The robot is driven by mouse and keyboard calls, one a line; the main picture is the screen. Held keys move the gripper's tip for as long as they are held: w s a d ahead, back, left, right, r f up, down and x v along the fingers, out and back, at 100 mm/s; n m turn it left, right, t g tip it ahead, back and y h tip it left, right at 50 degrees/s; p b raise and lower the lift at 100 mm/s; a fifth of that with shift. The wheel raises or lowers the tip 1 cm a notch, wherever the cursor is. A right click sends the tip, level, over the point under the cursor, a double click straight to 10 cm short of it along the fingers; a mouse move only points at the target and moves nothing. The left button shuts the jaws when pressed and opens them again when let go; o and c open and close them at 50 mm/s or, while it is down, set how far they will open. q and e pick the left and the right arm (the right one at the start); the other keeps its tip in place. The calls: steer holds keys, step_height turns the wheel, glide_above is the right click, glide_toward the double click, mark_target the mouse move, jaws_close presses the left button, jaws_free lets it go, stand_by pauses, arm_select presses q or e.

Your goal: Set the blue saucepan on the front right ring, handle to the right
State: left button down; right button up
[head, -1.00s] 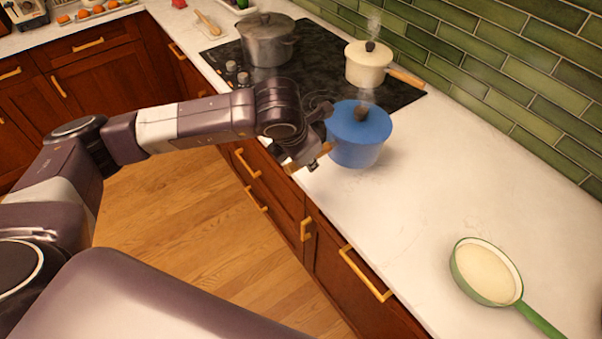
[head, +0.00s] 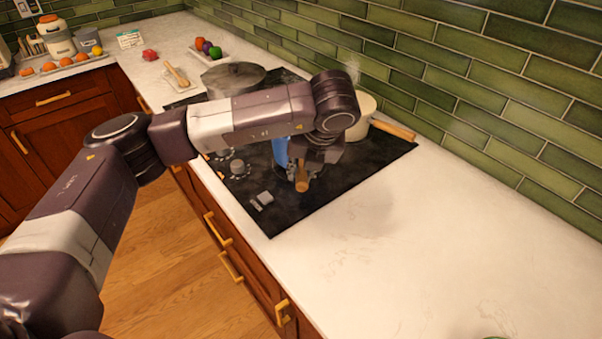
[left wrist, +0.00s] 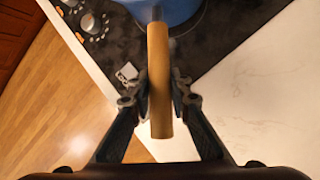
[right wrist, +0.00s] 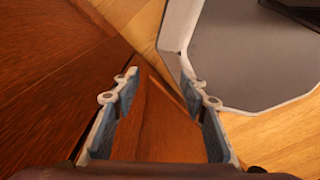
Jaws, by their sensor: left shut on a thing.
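The blue saucepan (head: 281,152) is over the near end of the black hob (head: 335,185), mostly hidden behind my left arm. Its wooden handle (head: 302,181) points toward the bottom of the head view, toward the bare counter. My left gripper (left wrist: 158,92) is shut on the handle (left wrist: 158,65), with a finger on each side. The pan's blue side (left wrist: 178,10) shows at the top of the left wrist view. I cannot tell whether its base touches the hob; the ring is largely hidden. My right gripper (right wrist: 160,88) is open and empty, facing a cabinet and the floor.
A cream saucepan (head: 366,106) with a wooden handle stands on the hob's back right, steaming. A grey lidded pot (head: 234,76) stands further left. Control knobs (head: 237,167) line the hob's front.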

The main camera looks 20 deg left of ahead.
arm_select(q)
steer(key=shift+f, duration=0.55)
steer(key=shift+s+f+b, duration=0.2)
steer(key=shift+f+b, duration=0.15)
steer(key=shift+f, duration=0.85)
steer(key=shift+f, duration=0.1)
steer(key=shift+f+b, duration=0.4)
steer(key=shift+b, duration=0.15)
